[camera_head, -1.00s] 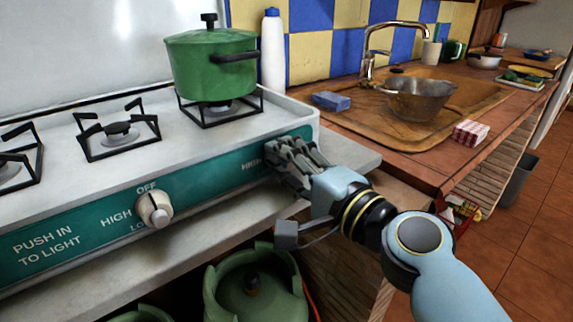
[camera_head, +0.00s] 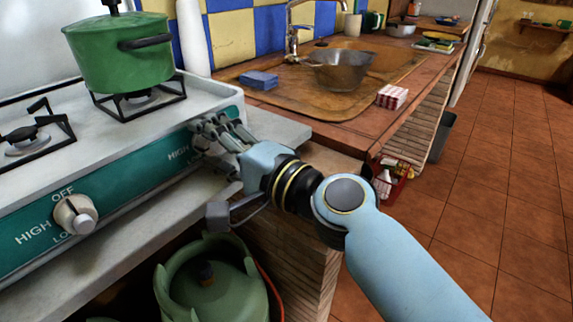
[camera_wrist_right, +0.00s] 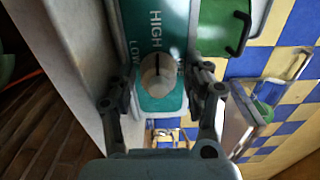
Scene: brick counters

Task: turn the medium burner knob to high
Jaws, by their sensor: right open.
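The stove's teal control panel (camera_head: 120,184) carries a pale knob (camera_head: 75,214) at the left, with OFF, HIGH and LOW lettering around it. My right gripper (camera_head: 212,138) is at the panel's right end, just past another HIGH label, and hides the knob there in the head view. In the right wrist view, that pale round knob (camera_wrist_right: 158,75) with a dark line shows between the open fingers of my right gripper (camera_wrist_right: 160,84), beside HIGH and LOW lettering. I cannot tell whether the fingers touch it. My left gripper is not in view.
A green pot (camera_head: 120,52) stands on the stove's back right burner. A white bottle (camera_head: 193,38) stands behind the stove. A green gas cylinder (camera_head: 212,280) is below the counter. A sink with a metal bowl (camera_head: 340,70) and a blue sponge (camera_head: 258,80) lie right.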

